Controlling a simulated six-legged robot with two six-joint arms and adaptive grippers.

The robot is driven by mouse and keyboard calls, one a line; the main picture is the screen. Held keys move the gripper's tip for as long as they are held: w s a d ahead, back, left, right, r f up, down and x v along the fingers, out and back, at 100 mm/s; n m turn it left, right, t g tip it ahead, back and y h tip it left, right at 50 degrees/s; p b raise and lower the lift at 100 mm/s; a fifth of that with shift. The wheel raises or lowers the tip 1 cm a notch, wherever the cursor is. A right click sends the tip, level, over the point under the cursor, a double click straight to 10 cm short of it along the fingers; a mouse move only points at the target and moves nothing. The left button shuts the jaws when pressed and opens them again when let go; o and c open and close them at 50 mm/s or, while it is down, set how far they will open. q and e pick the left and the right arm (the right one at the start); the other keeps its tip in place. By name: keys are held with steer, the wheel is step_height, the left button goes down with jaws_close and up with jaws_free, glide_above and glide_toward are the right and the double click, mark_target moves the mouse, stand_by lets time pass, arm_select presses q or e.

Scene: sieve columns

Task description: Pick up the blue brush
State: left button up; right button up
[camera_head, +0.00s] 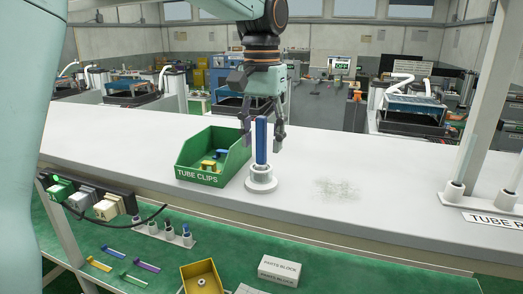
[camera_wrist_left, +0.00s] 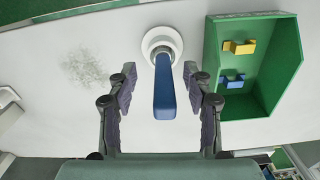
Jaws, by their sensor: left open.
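The blue brush (camera_head: 261,141) stands upright in a round white holder (camera_head: 261,180) on the white bench top. My left gripper (camera_head: 263,140) comes down from above with its fingers on either side of the brush's upper part. In the left wrist view the brush (camera_wrist_left: 164,95) lies between the open fingers of the gripper (camera_wrist_left: 163,75), with gaps on both sides. The holder (camera_wrist_left: 162,42) shows at the far end of the brush there. My right gripper is not in view.
A green bin (camera_head: 213,157) marked TUBE CLIPS, with yellow and blue clips, stands close left of the holder. A grey dusty patch (camera_head: 336,189) lies to the right. Tubes in holders (camera_head: 453,188) stand at the far right. The bench between is clear.

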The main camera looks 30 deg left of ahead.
mark_target(261, 164)
arm_select(q)
steer(key=f, duration=0.2)
steer(key=w+f, duration=0.1)
steer(key=shift+a+f, duration=0.4)
steer(key=shift+s+d+r, duration=0.15)
steer(key=shift+s+d, duration=0.05)
steer(key=shift+d, duration=0.05)
steer(key=shift+s+r, duration=0.1)
steer(key=shift+s, duration=0.2)
steer(key=shift+c, duration=1.4)
steer(key=shift+w+a+f, duration=0.2)
steer(key=shift+w, duration=0.15)
steer(key=c, duration=0.4)
steer(key=shift+s+d, duration=0.1)
steer(key=c, duration=0.4)
steer(key=shift+s+d, duration=0.1)
steer(key=shift+s, duration=0.05)
